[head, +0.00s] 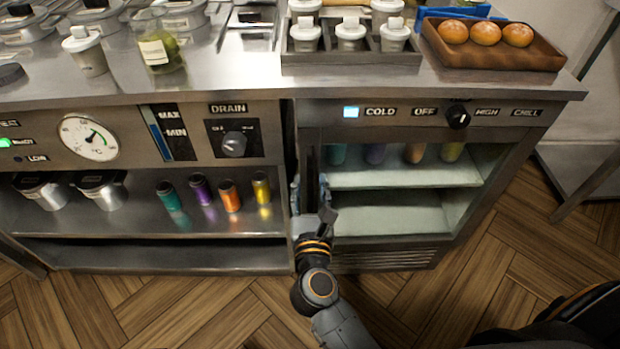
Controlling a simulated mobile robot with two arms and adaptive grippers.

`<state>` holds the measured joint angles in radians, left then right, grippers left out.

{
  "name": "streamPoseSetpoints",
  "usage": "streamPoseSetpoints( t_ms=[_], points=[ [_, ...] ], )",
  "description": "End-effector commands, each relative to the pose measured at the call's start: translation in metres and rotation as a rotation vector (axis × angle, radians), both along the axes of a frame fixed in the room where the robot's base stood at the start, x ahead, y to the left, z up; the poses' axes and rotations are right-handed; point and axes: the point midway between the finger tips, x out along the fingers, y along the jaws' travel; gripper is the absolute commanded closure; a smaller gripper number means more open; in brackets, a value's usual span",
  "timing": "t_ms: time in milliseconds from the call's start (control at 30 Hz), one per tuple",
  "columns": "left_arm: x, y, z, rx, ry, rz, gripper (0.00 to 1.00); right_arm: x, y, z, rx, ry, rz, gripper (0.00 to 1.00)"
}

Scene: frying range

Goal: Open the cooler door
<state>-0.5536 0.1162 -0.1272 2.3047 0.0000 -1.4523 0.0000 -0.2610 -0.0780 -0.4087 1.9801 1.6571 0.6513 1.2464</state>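The cooler (410,260) is the right-hand unit under the counter, with COLD, OFF, HIGH and CHILL marked on its panel. Its inside shows plainly, with a pale upper shelf and a lower compartment. The cooler door (312,165) seems to stand swung out at the left side of the opening, seen nearly edge-on as a narrow dark strip. My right gripper (325,208) is at this door's lower part, at the left edge of the opening. Its fingers are dark and partly hidden, so I cannot tell if they grip the door. My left gripper is not in view.
Several coloured bottles stand on the cooler's upper shelf. The unit to the left holds shakers (231,196) and metal pots (102,190). On the counter are a bun tray (550,57) and a rack of white tubs (350,60). The wooden floor (500,270) in front is clear.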

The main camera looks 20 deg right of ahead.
Motion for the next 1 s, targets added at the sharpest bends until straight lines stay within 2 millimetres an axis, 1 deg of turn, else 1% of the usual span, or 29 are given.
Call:
streamPoseSetpoints(
  t_ms=[33, 200, 467, 567, 600, 667, 1000],
  points=[
    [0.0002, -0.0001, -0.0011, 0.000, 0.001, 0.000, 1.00, 0.0059, -0.0015, 0.0009, -0.002, -0.002, 0.000, 0.62],
    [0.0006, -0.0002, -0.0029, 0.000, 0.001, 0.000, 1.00, 0.0148, -0.0043, 0.0000, -0.001, 0.000, 0.000, 0.62],
    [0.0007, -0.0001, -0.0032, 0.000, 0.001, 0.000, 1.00, 0.0155, -0.0047, -0.0002, -0.001, 0.000, 0.000, 0.62],
    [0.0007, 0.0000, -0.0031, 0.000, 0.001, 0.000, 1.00, 0.0154, -0.0046, -0.0002, -0.001, 0.000, 0.000, 0.81],
    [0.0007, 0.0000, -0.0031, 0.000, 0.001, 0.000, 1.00, 0.0153, -0.0046, -0.0002, -0.001, 0.000, 0.000, 0.89],
    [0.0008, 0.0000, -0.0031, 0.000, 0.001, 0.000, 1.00, 0.0154, -0.0045, -0.0002, -0.001, 0.000, 0.000, 1.00],
    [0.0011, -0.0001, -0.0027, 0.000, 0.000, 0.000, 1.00, 0.0145, -0.0045, -0.0003, -0.001, 0.000, 0.002, 1.00]
  ],
)
